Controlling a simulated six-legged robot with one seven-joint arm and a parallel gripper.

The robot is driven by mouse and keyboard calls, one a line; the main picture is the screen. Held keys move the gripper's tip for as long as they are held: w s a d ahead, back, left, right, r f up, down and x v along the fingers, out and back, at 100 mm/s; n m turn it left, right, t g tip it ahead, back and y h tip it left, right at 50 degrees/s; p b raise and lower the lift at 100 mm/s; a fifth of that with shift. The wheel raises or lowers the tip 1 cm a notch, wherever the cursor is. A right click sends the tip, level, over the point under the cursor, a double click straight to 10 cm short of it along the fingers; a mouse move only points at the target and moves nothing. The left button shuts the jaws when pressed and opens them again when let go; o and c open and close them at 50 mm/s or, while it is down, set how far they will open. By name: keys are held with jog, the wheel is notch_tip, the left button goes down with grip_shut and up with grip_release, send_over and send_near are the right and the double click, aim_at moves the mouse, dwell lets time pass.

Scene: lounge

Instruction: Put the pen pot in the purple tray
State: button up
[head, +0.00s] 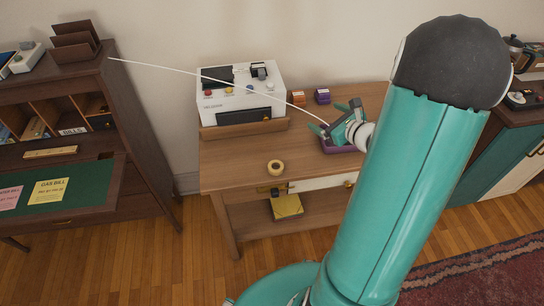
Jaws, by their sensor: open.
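The purple tray (329,147) sits on the wooden side table, right of its middle. My gripper (318,123) is over the tray, with its teal fingers apart and pointing left. My gripper and arm hide much of the tray and what may be in it. I cannot make out the pen pot in this view. I see nothing clearly held between the fingers.
A desk (85,78) stands left. A thin pale line crosses toward my gripper. The front-left tabletop is clear.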

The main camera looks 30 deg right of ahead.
jog(key=s+a+r+n+g+y, duration=0.2)
jog(key=a+r+n+g, duration=0.1)
jog(key=a+n, duration=0.4)
jog(key=s+a+r+n+g+y, duration=0.25)
jog(key=a+n, duration=0.25)
jog(key=a, duration=0.5)
jog(key=s+a+r+n+g+y, duration=0.1)
jog(key=a+r+n+g, duration=0.15)
jog(key=a+n, duration=0.45)
jog(key=s+a+r+n+h, duration=0.2)
jog(key=s+r+n+h, duration=0.1)
jog(key=s+n, duration=0.3)
jog(key=s+a+r+n+h, duration=0.2)
jog(key=s+r+n+h, duration=0.1)
jog(key=s+n, duration=0.3)
jog(key=shift+r+n+g+h, duration=0.35)
jog(key=shift+n+g+h, duration=0.05)
jog(key=shift+h, duration=0.15)
jog(key=shift+s, duration=0.1)
